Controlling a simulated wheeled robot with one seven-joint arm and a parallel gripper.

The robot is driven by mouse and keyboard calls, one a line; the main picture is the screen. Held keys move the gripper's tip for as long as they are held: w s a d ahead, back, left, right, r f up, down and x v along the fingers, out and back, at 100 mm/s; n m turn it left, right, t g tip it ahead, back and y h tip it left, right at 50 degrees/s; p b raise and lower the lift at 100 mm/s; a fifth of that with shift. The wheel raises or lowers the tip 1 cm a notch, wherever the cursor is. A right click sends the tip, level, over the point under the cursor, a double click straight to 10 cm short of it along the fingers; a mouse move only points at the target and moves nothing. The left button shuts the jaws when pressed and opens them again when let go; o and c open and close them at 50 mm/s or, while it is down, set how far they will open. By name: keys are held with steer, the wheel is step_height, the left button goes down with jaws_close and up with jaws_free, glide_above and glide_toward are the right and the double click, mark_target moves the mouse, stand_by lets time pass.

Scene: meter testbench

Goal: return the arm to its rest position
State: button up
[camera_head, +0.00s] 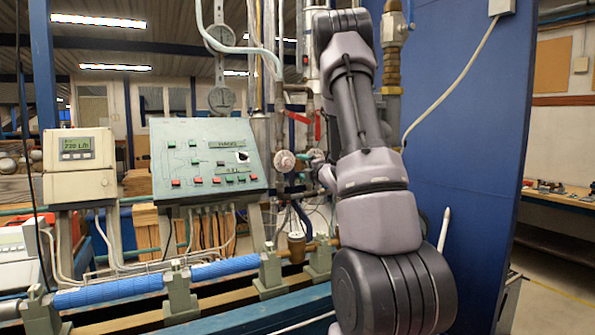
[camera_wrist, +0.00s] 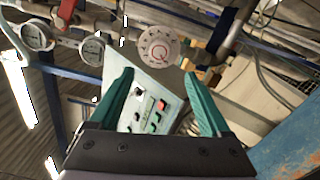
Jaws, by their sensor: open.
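My arm (camera_head: 360,130) rises from the bottom right of the head view, bends at the top and comes down in front of the pipes. My gripper is mostly hidden behind the arm there. In the wrist view my gripper (camera_wrist: 159,74) has its two teal fingers spread apart, with nothing held between them. A round white dial with a red mark (camera_wrist: 158,47) shows just beyond the fingertips. I cannot tell how far it is from them.
A green control panel (camera_head: 207,140) with coloured buttons stands left of my arm, beside a meter box (camera_head: 79,166). Vertical pipes and a round fitting (camera_head: 285,160) are close to the arm. A blue wall panel (camera_head: 470,130) stands at right. Two gauges (camera_wrist: 36,36) (camera_wrist: 92,49) show in the wrist view.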

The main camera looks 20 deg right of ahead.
steer(key=s+a+r+m+g+h, duration=0.3)
steer(key=s+a+r+m+g, duration=0.25)
steer(key=s+r+m, duration=0.7)
steer(key=s+a+f+m+g+y, duration=0.2)
steer(key=s+a+m, duration=0.4)
steer(key=s, duration=0.6)
steer(key=s+a+f+m+g+y, duration=0.2)
steer(key=s+a+m, duration=0.4)
steer(key=s+a, duration=0.4)
steer(key=s+g, duration=0.1)
steer(key=s, duration=0.2)
steer(key=shift+a+f, duration=0.35)
steer(key=shift+a, duration=0.05)
